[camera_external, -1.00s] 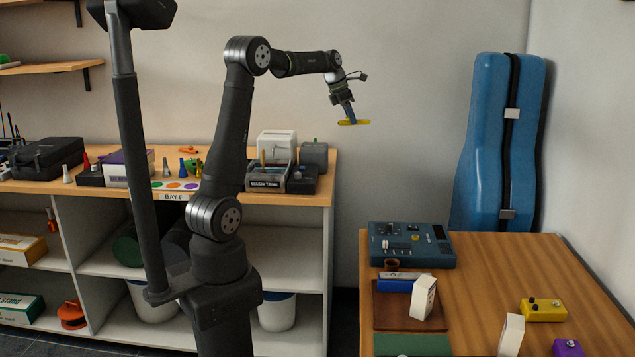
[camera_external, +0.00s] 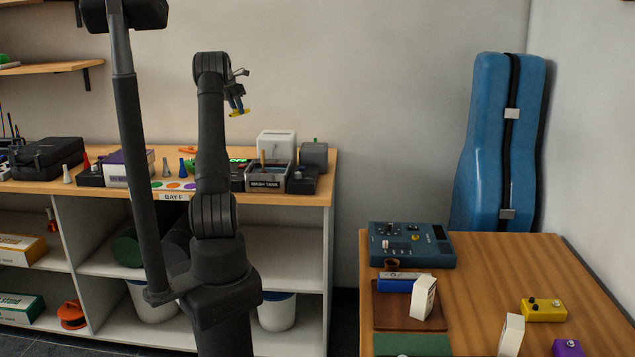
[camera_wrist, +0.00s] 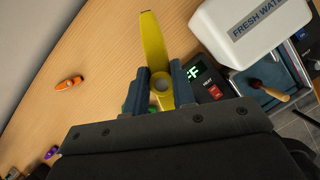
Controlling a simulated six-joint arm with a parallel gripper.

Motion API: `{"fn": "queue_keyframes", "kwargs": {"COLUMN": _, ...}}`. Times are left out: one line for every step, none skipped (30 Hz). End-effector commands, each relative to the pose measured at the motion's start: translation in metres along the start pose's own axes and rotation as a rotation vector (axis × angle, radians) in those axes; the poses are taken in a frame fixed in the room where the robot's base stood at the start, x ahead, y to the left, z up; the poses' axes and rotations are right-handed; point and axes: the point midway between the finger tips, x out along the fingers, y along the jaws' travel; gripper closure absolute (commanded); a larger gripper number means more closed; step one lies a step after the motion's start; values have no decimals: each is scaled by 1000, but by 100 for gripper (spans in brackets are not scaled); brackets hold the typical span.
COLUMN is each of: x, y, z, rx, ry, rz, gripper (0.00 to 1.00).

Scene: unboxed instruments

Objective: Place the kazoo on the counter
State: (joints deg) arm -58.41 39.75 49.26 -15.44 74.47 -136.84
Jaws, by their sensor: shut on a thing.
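The yellow kazoo (camera_wrist: 155,45) is held crosswise between the blue-grey fingers of my gripper (camera_wrist: 161,84) in the wrist view. A round opening shows on its top between the fingers. In the external view the kazoo (camera_external: 239,113) hangs under my gripper (camera_external: 236,103), clear in the air above the back of the room. The wooden counter (camera_wrist: 108,50) lies below it in the wrist view. In the external view the counter (camera_external: 326,168) runs along the back wall, partly hidden by my arm.
A white fresh water container (camera_wrist: 252,32) and a black device with a lit green display (camera_wrist: 199,72) stand to the right of the kazoo. An orange object (camera_wrist: 68,83) lies on the left. The wash tank (camera_external: 268,180) stands at the counter's right. Bare wood lies left of the kazoo.

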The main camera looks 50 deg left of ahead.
Motion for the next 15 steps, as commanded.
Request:
{"fn": "queue_keyframes", "kwargs": {"x": -2, "y": 13, "z": -7, "rx": -21, "ry": -1, "rz": 9, "gripper": 100}}
{"fn": "queue_keyframes", "kwargs": {"x": -4, "y": 20, "z": -10, "rx": -31, "ry": -1, "rz": 13, "gripper": 100}}
{"fn": "queue_keyframes", "kwargs": {"x": -5, "y": 28, "z": -15, "rx": -45, "ry": -1, "rz": 19, "gripper": 100}}
{"fn": "queue_keyframes", "kwargs": {"x": -6, "y": 32, "z": -17, "rx": -52, "ry": -1, "rz": 22, "gripper": 100}}
{"fn": "queue_keyframes", "kwargs": {"x": -7, "y": 38, "z": -21, "rx": -61, "ry": -1, "rz": 25, "gripper": 100}}
{"fn": "queue_keyframes", "kwargs": {"x": -8, "y": 44, "z": -25, "rx": -72, "ry": -1, "rz": 30, "gripper": 100}}
{"fn": "queue_keyframes", "kwargs": {"x": -9, "y": 49, "z": -27, "rx": -79, "ry": -1, "rz": 33, "gripper": 100}}
{"fn": "queue_keyframes", "kwargs": {"x": -10, "y": 53, "z": -30, "rx": -87, "ry": -2, "rz": 36, "gripper": 100}}
{"fn": "queue_keyframes", "kwargs": {"x": -8, "y": 57, "z": -34, "rx": -94, "ry": -1, "rz": 38, "gripper": 100}}
{"fn": "queue_keyframes", "kwargs": {"x": 1, "y": 55, "z": -36, "rx": -91, "ry": 2, "rz": 34, "gripper": 100}}
{"fn": "queue_keyframes", "kwargs": {"x": 6, "y": 54, "z": -38, "rx": -90, "ry": 1, "rz": 34, "gripper": 100}}
{"fn": "queue_keyframes", "kwargs": {"x": 13, "y": 54, "z": -41, "rx": -90, "ry": 1, "rz": 34, "gripper": 100}}
{"fn": "queue_keyframes", "kwargs": {"x": 18, "y": 54, "z": -42, "rx": -89, "ry": 1, "rz": 35, "gripper": 100}}
{"fn": "queue_keyframes", "kwargs": {"x": 25, "y": 54, "z": -45, "rx": -89, "ry": 2, "rz": 33, "gripper": 100}}
{"fn": "queue_keyframes", "kwargs": {"x": 33, "y": 54, "z": -49, "rx": -90, "ry": 1, "rz": 34, "gripper": 100}}
